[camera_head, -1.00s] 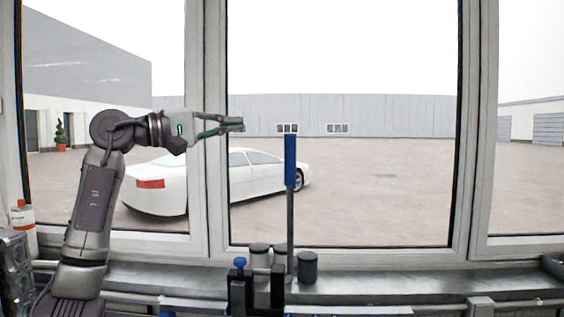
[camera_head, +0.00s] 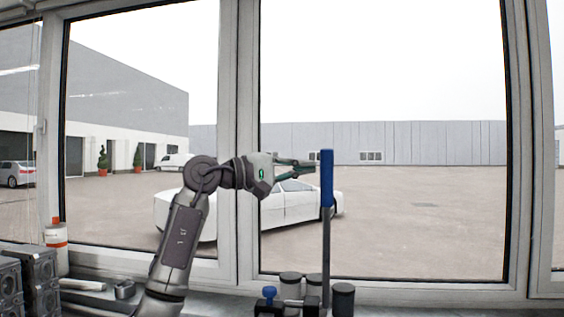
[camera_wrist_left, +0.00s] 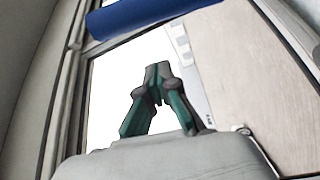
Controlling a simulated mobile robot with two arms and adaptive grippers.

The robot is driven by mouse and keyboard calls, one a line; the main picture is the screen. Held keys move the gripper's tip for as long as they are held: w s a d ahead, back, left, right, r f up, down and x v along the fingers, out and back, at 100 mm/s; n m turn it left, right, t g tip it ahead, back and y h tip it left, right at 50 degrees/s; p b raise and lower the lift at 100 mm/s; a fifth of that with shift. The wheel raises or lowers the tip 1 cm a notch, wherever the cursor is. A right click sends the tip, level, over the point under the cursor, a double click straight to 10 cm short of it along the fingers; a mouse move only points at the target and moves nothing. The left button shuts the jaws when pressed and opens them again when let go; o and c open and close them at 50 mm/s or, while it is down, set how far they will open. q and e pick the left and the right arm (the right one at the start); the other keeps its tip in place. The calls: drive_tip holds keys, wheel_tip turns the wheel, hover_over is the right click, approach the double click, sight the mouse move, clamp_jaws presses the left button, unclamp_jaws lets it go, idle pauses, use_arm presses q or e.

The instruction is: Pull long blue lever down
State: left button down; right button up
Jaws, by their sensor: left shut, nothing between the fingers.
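The long lever stands upright, with a blue handle (camera_head: 327,178) on a dark grey shaft (camera_head: 326,255). The blue handle also crosses the top of the left wrist view (camera_wrist_left: 150,14). My left gripper (camera_head: 310,166) is just left of the handle, below its top end. Its fingertips are together and empty in the left wrist view (camera_wrist_left: 159,84), with the handle beyond them and not between them. Whether the tips touch the handle I cannot tell. My right gripper is not in view.
A short blue knob (camera_head: 269,292) and several dark cylinders (camera_head: 343,298) stand around the lever's foot. A window frame (camera_head: 238,130) rises behind my arm. Dark metal blocks (camera_head: 38,272) and a white bottle with an orange cap (camera_head: 56,236) are at left.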

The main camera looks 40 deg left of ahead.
use_arm(q)
drive_tip(key=d, duration=0.2)
drive_tip(key=s+d+p, duration=0.1)
drive_tip(key=shift+d+f, duration=0.25)
drive_tip(key=shift+f, duration=0.1)
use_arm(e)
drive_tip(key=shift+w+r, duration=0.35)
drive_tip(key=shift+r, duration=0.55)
use_arm(q)
drive_tip(key=shift+w, duration=0.1)
